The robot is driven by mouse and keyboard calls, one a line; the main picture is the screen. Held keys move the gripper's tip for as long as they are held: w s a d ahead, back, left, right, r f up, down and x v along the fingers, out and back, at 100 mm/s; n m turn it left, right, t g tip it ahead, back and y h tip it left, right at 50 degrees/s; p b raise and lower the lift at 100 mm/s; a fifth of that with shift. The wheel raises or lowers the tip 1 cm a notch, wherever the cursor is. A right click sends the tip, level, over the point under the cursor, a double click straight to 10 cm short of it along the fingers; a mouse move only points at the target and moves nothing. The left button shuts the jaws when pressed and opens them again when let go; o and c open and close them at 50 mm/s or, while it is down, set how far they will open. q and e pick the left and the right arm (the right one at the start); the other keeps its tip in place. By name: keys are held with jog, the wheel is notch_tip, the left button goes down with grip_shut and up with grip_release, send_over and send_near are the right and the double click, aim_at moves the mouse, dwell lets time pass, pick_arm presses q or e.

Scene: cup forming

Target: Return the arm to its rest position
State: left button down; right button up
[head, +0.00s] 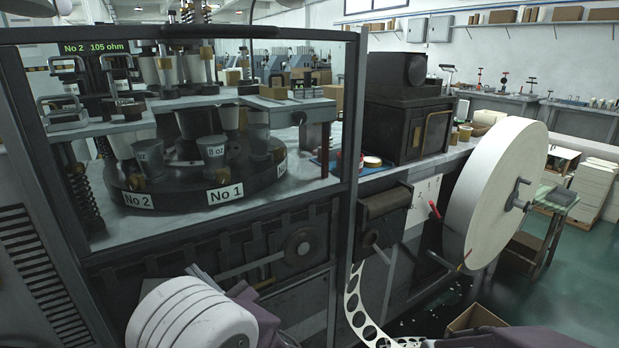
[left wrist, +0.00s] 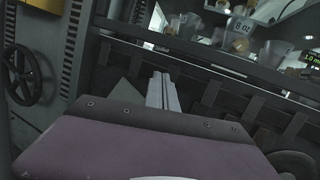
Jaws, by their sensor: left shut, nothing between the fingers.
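My left arm's white link (head: 192,318) is at the bottom of the head view, in front of the cup forming machine. Purple parts of it show beside the link, but I cannot make out the fingertips there. In the left wrist view my left gripper (left wrist: 162,90) has its two grey fingers together with nothing between them. It points toward the dark lower side of the machine and holds nothing. A purple part of my right arm shows at the lower right of the head view; its gripper is out of view.
The machine's round turntable (head: 215,198) carries several cups and a "No 1" label behind a grey frame post (head: 347,200). A large white paper roll (head: 495,195) stands at the right. A punched paper strip (head: 357,308) hangs below. Green floor (head: 585,270) lies open at the far right.

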pick_arm(q)
jog(key=s+a+f+n+g+y, duration=0.1)
jog(key=s+a+f+n+g, duration=0.1)
jog(key=s+a+n+g, duration=0.45)
jog(key=s+a+f+n+g+h, duration=0.4)
jog(key=s+a+f+n+g, duration=0.15)
jog(key=s+f+g, duration=0.45)
jog(key=s+d+f+n+t+h, duration=0.1)
jog(key=s+d+f+n+h, duration=0.4)
jog(key=d+f+n+h, duration=0.45)
jog(key=w+d+n+t+h+p, duration=0.25)
jog(key=w+d+t+h, duration=0.2)
jog(key=w+d, duration=0.4)
notch_tip(320, 180, up, 24)
jog(key=p, duration=2.3)
jog(key=shift+s+d, duration=0.3)
jog(key=shift+s, duration=0.15)
